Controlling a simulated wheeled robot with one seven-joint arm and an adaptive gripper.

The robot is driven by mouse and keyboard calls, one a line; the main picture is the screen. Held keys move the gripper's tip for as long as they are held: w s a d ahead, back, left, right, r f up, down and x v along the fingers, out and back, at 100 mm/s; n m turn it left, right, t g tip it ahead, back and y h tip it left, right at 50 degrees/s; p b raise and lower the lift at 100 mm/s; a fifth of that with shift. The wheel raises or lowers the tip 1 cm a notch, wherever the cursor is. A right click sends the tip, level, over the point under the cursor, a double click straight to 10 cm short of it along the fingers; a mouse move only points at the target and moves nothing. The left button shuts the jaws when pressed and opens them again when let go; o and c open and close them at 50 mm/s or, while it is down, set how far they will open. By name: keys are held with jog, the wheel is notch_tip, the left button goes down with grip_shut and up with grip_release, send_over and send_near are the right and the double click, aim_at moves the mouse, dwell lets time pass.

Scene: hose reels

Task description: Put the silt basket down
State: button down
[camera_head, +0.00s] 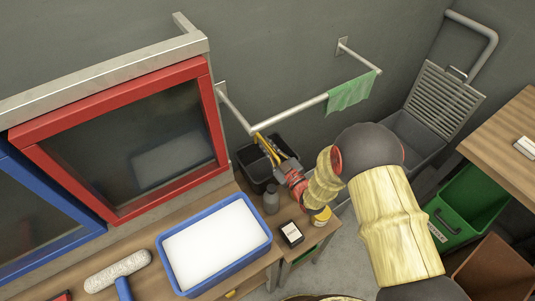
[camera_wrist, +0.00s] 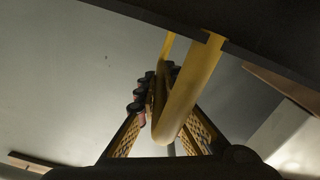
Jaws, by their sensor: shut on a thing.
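The silt basket (camera_head: 255,169) is a dark, box-like container beside the wooden bench, below the wall rail. Its yellow loop handle (camera_wrist: 184,105) fills the middle of the wrist view and joins a dark rim (camera_wrist: 245,50). My gripper (camera_head: 264,146) reaches in over the basket from the right and is shut on the handle; its yellow lattice fingers also show in the wrist view (camera_wrist: 160,115). The gripper and arm hide part of the basket. I cannot tell whether its underside touches a surface.
A blue tray (camera_head: 215,288) with white contents lies left. The metal rail (camera_head: 290,113) with a green cloth (camera_head: 350,94) is just above. A green bin (camera_head: 465,210) stands right.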

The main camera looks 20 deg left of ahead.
jog(key=shift+f+b, duration=0.5)
jog(key=shift+f, duration=1.05)
jog(key=shift+f, duration=0.2)
jog(key=c, duration=2)
grip_release()
jog(key=shift+o, duration=0.4)
